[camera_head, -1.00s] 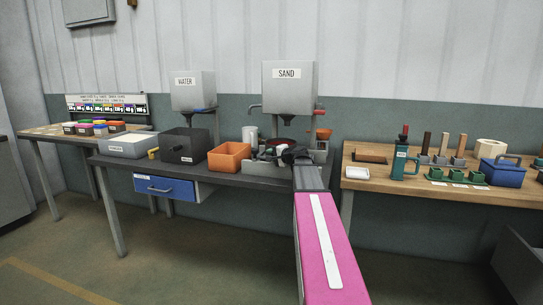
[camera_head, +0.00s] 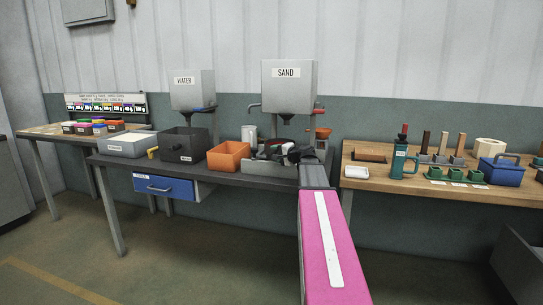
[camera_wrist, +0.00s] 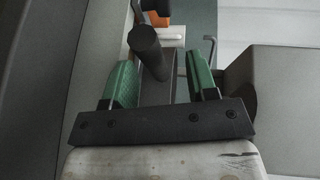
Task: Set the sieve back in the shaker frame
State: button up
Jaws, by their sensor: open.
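My gripper (camera_head: 292,155) is over the dark bench below the SAND hopper, partly hidden by my arm. In the wrist view its two green fingers (camera_wrist: 163,82) stand apart, open. A dark round bar (camera_wrist: 147,50), perhaps the sieve's handle, shows between them, nearer the left finger; I cannot tell whether it touches. A low grey frame (camera_head: 258,167), likely the shaker frame, sits on the bench just left of my gripper. The sieve's body cannot be made out; dark and reddish parts beside the gripper are too small to tell apart.
An orange bin (camera_head: 229,156) and a black box (camera_head: 184,145) stand left of the frame. The SAND hopper (camera_head: 288,88) hangs above my gripper. A small orange funnel (camera_head: 323,133) is close on the right. A wooden table (camera_head: 415,180) with tools stands further right.

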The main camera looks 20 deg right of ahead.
jog(key=v, duration=0.8)
jog(key=s+a+f+n+g, duration=0.2)
jog(key=a+f+g, duration=0.1)
jog(key=a+f, duration=0.35)
jog(key=s+a+f+n+g, duration=0.1)
jog(key=s+a+f+g, duration=0.1)
jog(key=a+f, duration=0.45)
jog(key=s+a+f+n+g+h, duration=0.4)
jog(key=s+f, duration=0.6)
jog(key=f, duration=0.2)
jog(key=s+a+f+n+g+h, duration=0.3)
jog(key=s+a+f+n+g, duration=0.1)
jog(key=s+f, duration=0.6)
notch_tip(320, 180, down, 3)
jog(key=shift+a+r+g+h, duration=0.1)
jog(key=shift+a+g+h, duration=0.3)
jog(key=shift+a+g, duration=0.3)
